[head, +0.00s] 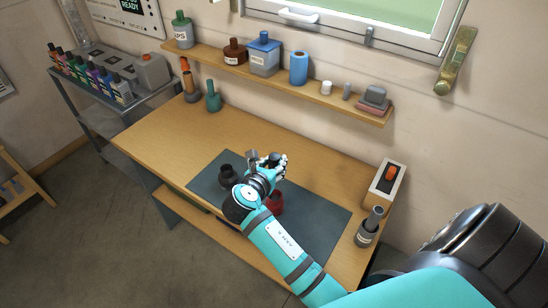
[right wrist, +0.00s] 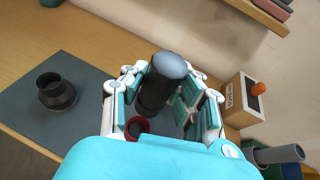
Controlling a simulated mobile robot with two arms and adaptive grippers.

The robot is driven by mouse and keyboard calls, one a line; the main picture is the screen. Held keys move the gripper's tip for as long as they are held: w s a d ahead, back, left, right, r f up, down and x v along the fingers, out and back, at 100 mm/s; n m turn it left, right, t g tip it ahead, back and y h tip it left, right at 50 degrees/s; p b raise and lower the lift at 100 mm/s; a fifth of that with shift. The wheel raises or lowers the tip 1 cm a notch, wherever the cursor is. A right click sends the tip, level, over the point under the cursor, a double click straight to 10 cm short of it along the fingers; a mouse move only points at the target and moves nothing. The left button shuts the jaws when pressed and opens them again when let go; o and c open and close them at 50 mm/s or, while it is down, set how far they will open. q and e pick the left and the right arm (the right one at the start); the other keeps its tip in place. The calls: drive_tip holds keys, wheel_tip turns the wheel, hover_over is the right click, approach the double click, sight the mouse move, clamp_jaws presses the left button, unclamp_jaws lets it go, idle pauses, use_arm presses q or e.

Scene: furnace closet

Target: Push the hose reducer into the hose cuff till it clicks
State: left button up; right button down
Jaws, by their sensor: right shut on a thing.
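My right gripper (right wrist: 161,97) is shut on a dark, round piece (right wrist: 157,92) with a grey-blue flat top, which looks like the hose reducer. The piece is held roughly upright above the grey mat. A red-rimmed round opening (right wrist: 137,127), perhaps the hose cuff, lies just below it. In the head view this red part (head: 277,202) stands on the mat, partly hidden by my right arm. I cannot tell whether the held piece touches it. In the head view my right gripper (head: 268,166) is over the mat. My left gripper is not in view.
A black stepped, open-topped fitting (head: 228,175) stands on the mat (head: 322,222) left of my gripper. A white box with an orange knob (head: 386,186) and a grey container (head: 368,228) stand at the bench's right end. A wall shelf (head: 300,87) holds bottles.

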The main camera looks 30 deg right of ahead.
drive_tip(key=shift+s, duration=0.2)
drive_tip(key=shift+f, duration=0.6)
drive_tip(key=shift+f+b, duration=0.4)
drive_tip(key=shift+f, duration=0.45)
drive_tip(key=shift+f+b, duration=0.35)
drive_tip(key=shift+f, duration=1.2)
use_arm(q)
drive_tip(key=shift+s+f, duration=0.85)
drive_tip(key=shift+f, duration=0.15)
use_arm(e)
drive_tip(key=shift+f, duration=0.85)
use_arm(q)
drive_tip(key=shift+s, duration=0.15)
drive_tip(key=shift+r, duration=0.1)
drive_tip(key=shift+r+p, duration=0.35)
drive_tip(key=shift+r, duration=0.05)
